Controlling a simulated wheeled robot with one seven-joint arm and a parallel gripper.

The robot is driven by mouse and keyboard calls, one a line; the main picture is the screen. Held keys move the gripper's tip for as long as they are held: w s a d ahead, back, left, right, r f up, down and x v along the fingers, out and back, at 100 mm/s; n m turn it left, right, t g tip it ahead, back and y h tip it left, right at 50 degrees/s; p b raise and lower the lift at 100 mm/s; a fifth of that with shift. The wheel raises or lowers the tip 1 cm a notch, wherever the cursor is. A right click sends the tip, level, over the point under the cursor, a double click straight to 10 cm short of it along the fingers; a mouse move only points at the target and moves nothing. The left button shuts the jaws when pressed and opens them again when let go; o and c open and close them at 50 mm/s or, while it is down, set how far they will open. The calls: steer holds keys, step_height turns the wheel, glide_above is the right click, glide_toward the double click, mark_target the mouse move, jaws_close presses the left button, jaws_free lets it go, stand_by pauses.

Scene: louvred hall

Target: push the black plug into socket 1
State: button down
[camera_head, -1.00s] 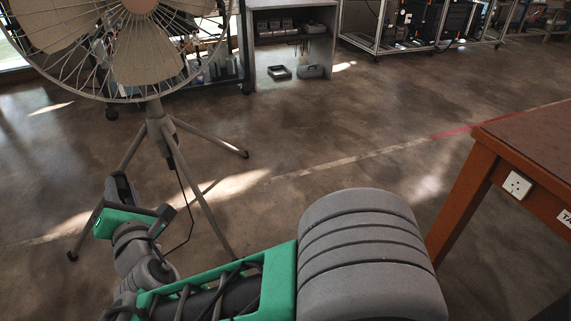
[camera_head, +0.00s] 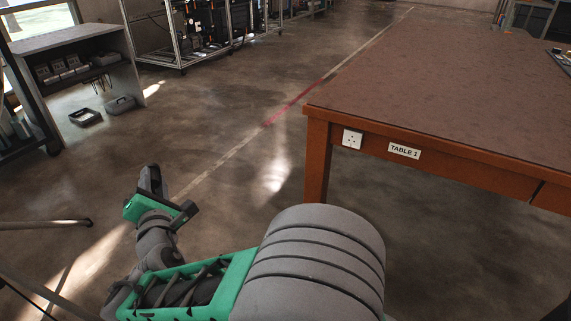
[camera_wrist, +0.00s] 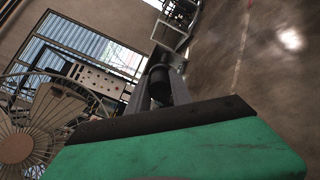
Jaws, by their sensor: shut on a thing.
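My gripper (camera_head: 152,180) is at the left of the head view, well above the floor and away from the table. In the wrist view its grey fingers (camera_wrist: 160,98) are shut on the black plug (camera_wrist: 159,82), whose dark rounded body shows between them. The plug cannot be told apart from the dark gripper parts in the head view, and its pins are not visible. A white socket (camera_head: 352,139) is on the front side of the table, left of a label reading TABLE 1. No number on the socket is readable. The plug is far from it.
The brown table (camera_head: 430,90) fills the right, with a leg (camera_head: 317,165) just left of the socket. A fan (camera_wrist: 25,140) stands at the left of the wrist view; its tripod legs show at the head view's lower left. Open floor (camera_head: 240,190) lies between gripper and table.

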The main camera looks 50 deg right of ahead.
steer(key=s+d+f+m+g+h, duration=0.2)
steer(key=s+d+m+g+h, duration=0.15)
steer(key=d, duration=0.75)
steer(key=s+d+f+m+g+h, duration=0.2)
steer(key=s+d+m, duration=0.2)
steer(key=d, duration=0.6)
steer(key=s+d+f+m+g+h, duration=0.2)
steer(key=s+d+f+m+g, duration=0.15)
steer(key=d, duration=0.75)
steer(key=s+d+f+m+g+h+b, duration=0.15)
steer(key=s+d+m+g, duration=0.25)
steer(key=s+d, duration=0.75)
steer(key=d+p, duration=0.2)
steer(key=d, duration=0.4)
steer(key=shift+f+p, duration=0.35)
steer(key=shift+p, duration=0.05)
steer(key=shift+w+d+p, duration=0.15)
steer(key=shift+d+p, duration=0.1)
steer(key=shift+d, duration=0.45)
steer(key=shift+w+d+p, duration=0.1)
steer(key=shift+d+p, duration=0.1)
steer(key=shift+d, duration=0.5)
steer(key=c, duration=1.1)
jaws_free()
